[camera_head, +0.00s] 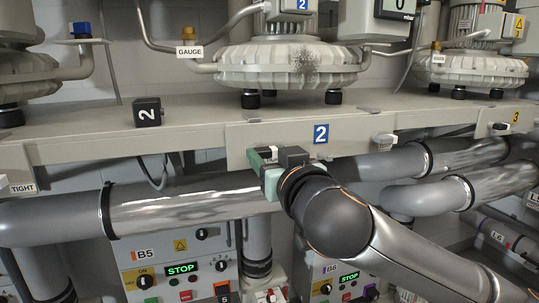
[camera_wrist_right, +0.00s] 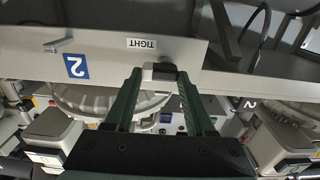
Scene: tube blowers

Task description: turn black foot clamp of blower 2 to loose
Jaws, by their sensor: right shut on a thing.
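Blower 2 (camera_head: 288,65) stands on the shelf, its blue number 2 plate (camera_head: 321,134) on the beige front panel below. My right gripper (camera_head: 268,162), with green fingers, reaches in from the lower right to the panel's lower edge, left of the plate. In the right wrist view, its fingers (camera_wrist_right: 158,78) lie on either side of a small dark-and-light clamp block (camera_wrist_right: 160,71) and are shut on it. A TIGHT label (camera_wrist_right: 141,43) is beside the block, upside down in this view. The fingers and arm partly hide the clamp in the head view. My left gripper is not in view.
Another clamp (camera_head: 384,138) is on the panel to the right. A large grey pipe (camera_head: 180,205) runs below my gripper, above control boxes B5 (camera_head: 180,262) and B6.

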